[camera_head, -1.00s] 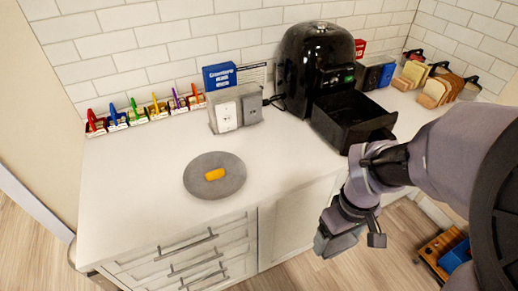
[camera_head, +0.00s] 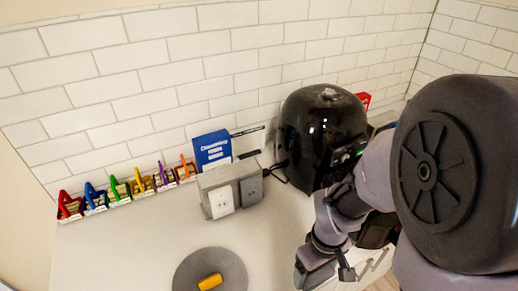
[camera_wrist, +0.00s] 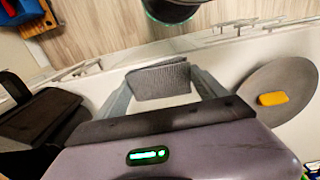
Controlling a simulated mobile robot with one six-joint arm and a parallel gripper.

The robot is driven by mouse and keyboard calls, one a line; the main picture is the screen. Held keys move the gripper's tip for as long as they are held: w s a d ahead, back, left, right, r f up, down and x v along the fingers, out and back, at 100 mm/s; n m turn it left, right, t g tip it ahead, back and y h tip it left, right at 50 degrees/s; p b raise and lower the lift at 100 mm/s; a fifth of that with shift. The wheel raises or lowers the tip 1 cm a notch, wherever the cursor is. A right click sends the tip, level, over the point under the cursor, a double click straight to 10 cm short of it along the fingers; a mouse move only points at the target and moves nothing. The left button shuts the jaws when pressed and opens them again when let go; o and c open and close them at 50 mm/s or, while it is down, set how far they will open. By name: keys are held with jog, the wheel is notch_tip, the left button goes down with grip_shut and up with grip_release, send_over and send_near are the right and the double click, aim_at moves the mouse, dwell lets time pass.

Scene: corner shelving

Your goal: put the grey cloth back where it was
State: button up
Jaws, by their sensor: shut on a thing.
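The grey cloth (camera_wrist: 160,80) is a folded, ribbed piece held between the two fingers of my gripper (camera_wrist: 162,84), seen in the wrist view. My gripper (camera_head: 326,272) also shows low in the head view, in front of the black appliance, at the counter's front edge. The cloth cannot be told apart clearly there. A round grey mat (camera_head: 190,268) with a yellow sponge (camera_head: 210,282) on it lies on the counter to the left of my gripper. The mat (camera_wrist: 250,85) and sponge (camera_wrist: 273,98) show at the right in the wrist view.
A black appliance (camera_head: 318,135) stands against the tiled wall, partly behind my arm. Its open drawer (camera_wrist: 38,120) shows in the wrist view. A grey socket box (camera_head: 222,190), a blue box (camera_head: 212,150) and a row of coloured clips (camera_head: 117,190) stand along the wall. The counter's middle is clear.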

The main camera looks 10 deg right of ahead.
jog(key=b, duration=0.2)
send_over(285, 260)
jog(key=shift+f, duration=0.8)
notch_tip(285, 260, down, 4)
jog(key=shift+r+b, duration=0.2)
jog(key=shift+b, duration=0.55)
jog(key=shift+r, duration=0.1)
